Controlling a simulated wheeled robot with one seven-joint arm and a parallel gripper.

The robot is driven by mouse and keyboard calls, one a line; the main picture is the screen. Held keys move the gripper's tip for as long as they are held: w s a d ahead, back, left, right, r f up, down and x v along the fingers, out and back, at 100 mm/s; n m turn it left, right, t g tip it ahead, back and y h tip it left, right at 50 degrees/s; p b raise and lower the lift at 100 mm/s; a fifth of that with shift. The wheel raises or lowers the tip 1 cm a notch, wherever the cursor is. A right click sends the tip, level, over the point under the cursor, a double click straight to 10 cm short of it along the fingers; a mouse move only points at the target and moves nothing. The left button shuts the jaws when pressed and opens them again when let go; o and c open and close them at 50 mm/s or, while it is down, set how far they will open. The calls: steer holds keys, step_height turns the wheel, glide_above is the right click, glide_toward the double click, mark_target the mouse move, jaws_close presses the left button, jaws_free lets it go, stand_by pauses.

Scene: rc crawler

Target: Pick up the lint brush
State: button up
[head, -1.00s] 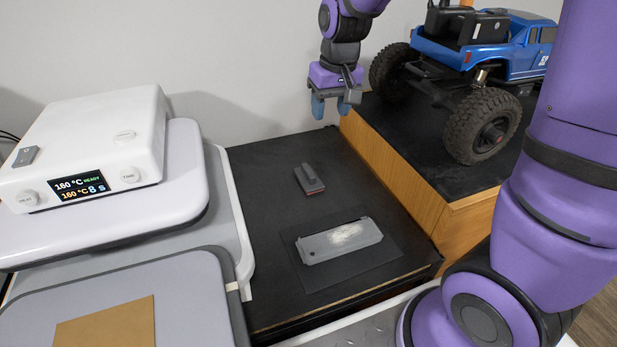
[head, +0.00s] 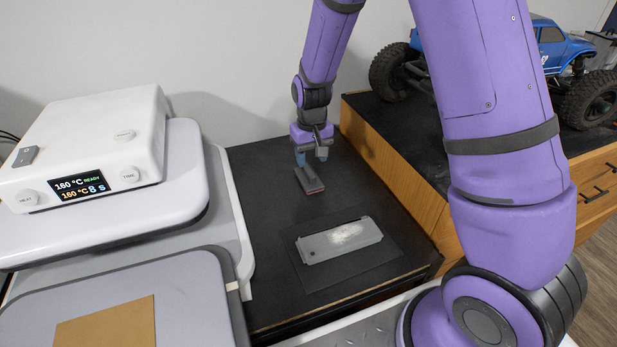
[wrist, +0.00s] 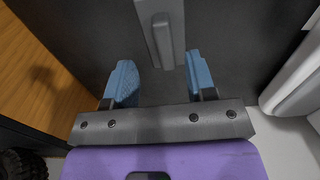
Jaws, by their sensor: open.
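The lint brush (head: 309,181) is a small dark grey brush with a raised handle and a reddish lower edge. It lies on the black worktop in the head view. In the wrist view the brush (wrist: 162,30) shows at the top, with its handle pointing toward the gap between the fingers. My gripper (head: 311,158) is open, with blue fingertips, just behind the brush in the head view. In the wrist view my gripper (wrist: 160,80) has its two fingers apart and nothing clearly between them. The exact height above the brush is hard to tell.
A grey block with a whitish dusty patch (head: 340,241) lies on a dark mat (head: 312,278) nearer the front. A white heat press (head: 90,140) stands to the left. A wooden cabinet (head: 395,155) bearing a blue crawler truck (head: 560,45) rises to the right.

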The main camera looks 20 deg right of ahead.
mark_target(309, 170)
steer(key=shift+a+f, duration=0.15)
steer(key=shift+f, duration=1.2)
steer(key=shift+a+f, duration=0.1)
steer(key=shift+f, duration=1.2)
steer(key=shift+c, duration=0.2)
jaws_close()
